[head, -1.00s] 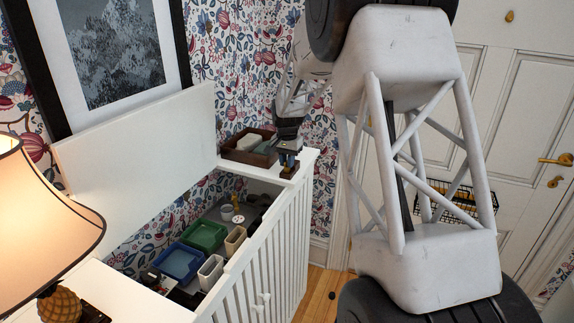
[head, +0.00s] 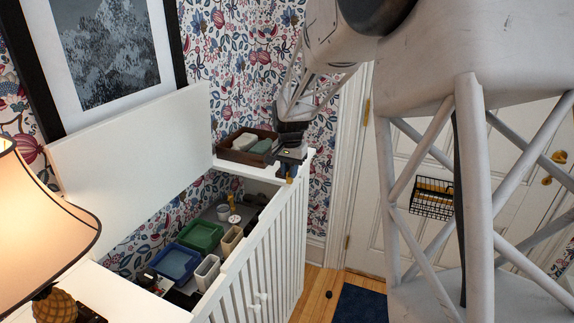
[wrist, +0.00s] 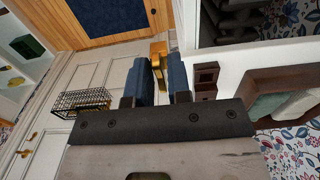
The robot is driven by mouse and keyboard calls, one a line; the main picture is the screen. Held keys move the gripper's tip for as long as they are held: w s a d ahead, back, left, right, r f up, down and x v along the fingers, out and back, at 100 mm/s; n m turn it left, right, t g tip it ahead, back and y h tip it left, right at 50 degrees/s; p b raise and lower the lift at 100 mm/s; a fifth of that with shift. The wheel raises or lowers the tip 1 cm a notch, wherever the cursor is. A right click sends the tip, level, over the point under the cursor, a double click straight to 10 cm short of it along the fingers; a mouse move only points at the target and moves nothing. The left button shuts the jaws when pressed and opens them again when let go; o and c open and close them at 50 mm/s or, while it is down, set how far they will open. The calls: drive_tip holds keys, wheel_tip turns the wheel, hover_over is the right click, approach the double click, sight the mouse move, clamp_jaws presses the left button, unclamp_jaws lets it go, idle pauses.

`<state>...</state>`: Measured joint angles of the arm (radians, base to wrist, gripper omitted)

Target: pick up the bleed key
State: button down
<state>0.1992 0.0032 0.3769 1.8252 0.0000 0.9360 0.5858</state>
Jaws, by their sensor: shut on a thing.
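The bleed key is a small brass-coloured piece (wrist: 158,50) between the blue fingers of my gripper (wrist: 161,66) in the wrist view. My gripper is shut on it, and the fingers hide part of it. In the head view my gripper (head: 289,168) is at the far end of the white slatted cabinet, in front of the wooden tray. A small bit of brass (head: 289,180) shows below the fingers there. I cannot tell from these views how far the key is above the ledge.
A wooden tray (head: 225,155) with folded pieces sits on the cabinet's far ledge. A small brown wooden block (wrist: 205,80) is beside my fingers. The open cabinet holds a green bin (head: 201,235) and a blue bin (head: 174,262). A wire basket (head: 432,198) hangs on the door.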

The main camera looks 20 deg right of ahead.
drive_tip(key=shift+s+a+r, duration=0.1)
drive_tip(key=shift+s+a, duration=0.1)
drive_tip(key=shift+s, duration=0.8)
drive_tip(key=shift+s+a+r, duration=0.1)
drive_tip(key=shift+s+a, duration=0.05)
drive_tip(key=shift+s, duration=0.8)
drive_tip(key=w+a+f, duration=0.3)
drive_tip(key=w+a, duration=0.5)
drive_tip(key=w, duration=0.3)
drive_tip(key=w+a+f, duration=0.3)
drive_tip(key=w+a, duration=0.4)
drive_tip(key=w, duration=0.4)
drive_tip(key=shift+w+a, duration=0.15)
drive_tip(key=shift+a, duration=0.2)
drive_tip(key=shift+f, duration=0.2)
drive_tip(key=shift+f, duration=2.35)
drive_tip(key=shift+f, duration=1.3)
